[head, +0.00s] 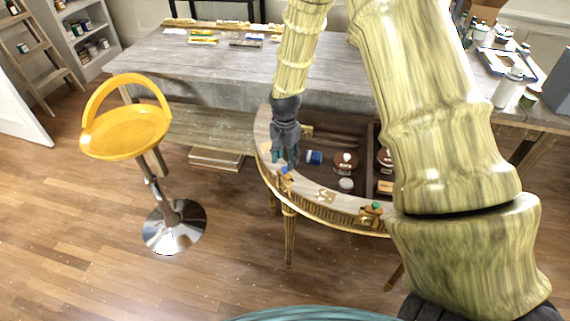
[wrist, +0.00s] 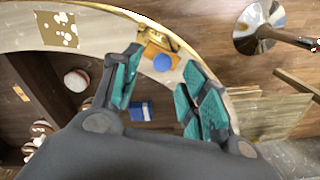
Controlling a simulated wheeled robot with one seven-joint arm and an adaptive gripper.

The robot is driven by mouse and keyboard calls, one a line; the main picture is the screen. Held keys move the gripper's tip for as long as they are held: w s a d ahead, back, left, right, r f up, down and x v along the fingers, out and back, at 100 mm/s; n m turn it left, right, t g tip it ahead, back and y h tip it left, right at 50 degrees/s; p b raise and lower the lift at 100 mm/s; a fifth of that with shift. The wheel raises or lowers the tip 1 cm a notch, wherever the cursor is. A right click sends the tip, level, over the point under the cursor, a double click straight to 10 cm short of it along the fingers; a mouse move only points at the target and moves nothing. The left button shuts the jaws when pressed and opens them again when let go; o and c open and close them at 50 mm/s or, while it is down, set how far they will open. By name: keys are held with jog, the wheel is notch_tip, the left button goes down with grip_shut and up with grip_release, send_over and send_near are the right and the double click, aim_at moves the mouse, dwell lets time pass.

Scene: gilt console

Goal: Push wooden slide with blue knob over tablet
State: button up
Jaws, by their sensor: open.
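The wooden slide (wrist: 158,48) with a round blue knob (wrist: 162,62) sits on the pale curved rim of the gilt console, against its gold edge. The knob also shows in the head view (head: 284,169), just below my gripper (head: 284,158). In the wrist view my gripper (wrist: 163,74) is open and empty, and the knob appears between its teal-padded fingertips. Contact cannot be told. A tan square with white spots (wrist: 57,29), possibly the tablet, lies uncovered on the rim, left of the slide in the wrist view; the head view shows it right of the slide (head: 326,195).
A green-knobbed wooden piece (head: 372,208) sits farther right along the rim. The console's dark recess holds a blue block (head: 314,157), brown-and-white round items (head: 345,162) and a divider. A yellow stool (head: 125,130) stands left; a grey table (head: 190,60) is behind.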

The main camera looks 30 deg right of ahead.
aim_at(285, 168)
notch_tip(285, 168, up, 8)
dwell(0.4)
dwell(0.4)
